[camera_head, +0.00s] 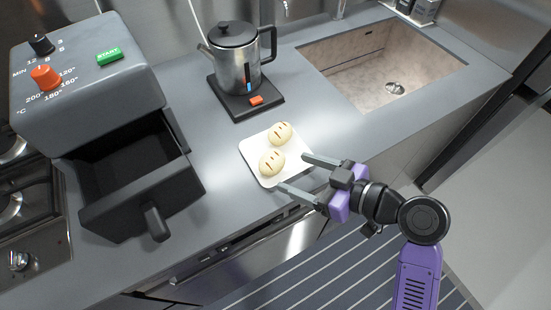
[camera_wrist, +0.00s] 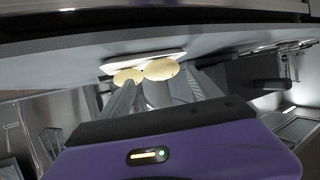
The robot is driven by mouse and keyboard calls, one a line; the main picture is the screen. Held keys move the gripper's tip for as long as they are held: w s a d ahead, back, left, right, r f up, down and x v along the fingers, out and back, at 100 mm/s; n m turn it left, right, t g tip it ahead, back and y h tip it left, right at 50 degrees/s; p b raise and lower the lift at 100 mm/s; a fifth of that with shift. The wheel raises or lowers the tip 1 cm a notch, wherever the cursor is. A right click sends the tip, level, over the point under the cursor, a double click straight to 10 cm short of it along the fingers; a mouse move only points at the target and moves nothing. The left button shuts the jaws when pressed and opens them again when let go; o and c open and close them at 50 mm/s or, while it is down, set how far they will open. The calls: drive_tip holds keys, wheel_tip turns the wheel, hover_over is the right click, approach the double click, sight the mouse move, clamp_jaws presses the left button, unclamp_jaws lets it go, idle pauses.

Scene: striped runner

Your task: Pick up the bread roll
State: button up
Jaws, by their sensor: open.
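Two pale bread rolls with dark score marks lie on a white square plate (camera_head: 250,151) on the grey counter. One bread roll (camera_head: 272,162) is nearer the front and the other bread roll (camera_head: 280,134) is farther back. My gripper (camera_head: 294,174) is open and empty, its fingers pointing left at the plate's right edge, near the front roll. In the wrist view, both rolls, one larger (camera_wrist: 161,69) and one smaller (camera_wrist: 128,76), show beyond the fingertips. The plate also shows there as a thin white strip (camera_wrist: 145,58). I cannot tell the exact gap between fingers and roll.
An air fryer (camera_head: 85,80) with its drawer (camera_head: 140,185) pulled out stands left of the plate. A steel kettle (camera_head: 236,60) on a black base stands behind it. A sink (camera_head: 385,65) is at the back right. The counter between plate and sink is clear.

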sight(281, 168)
drive_tip(key=p+x, duration=0.1)
drive_tip(key=x, duration=0.5)
drive_tip(key=shift+f+p, duration=0.1)
drive_tip(key=shift+p, duration=0.2)
drive_tip(key=shift+c, duration=0.2)
drive_tip(key=shift+s, duration=0.1)
drive_tip(key=c, duration=1.1)
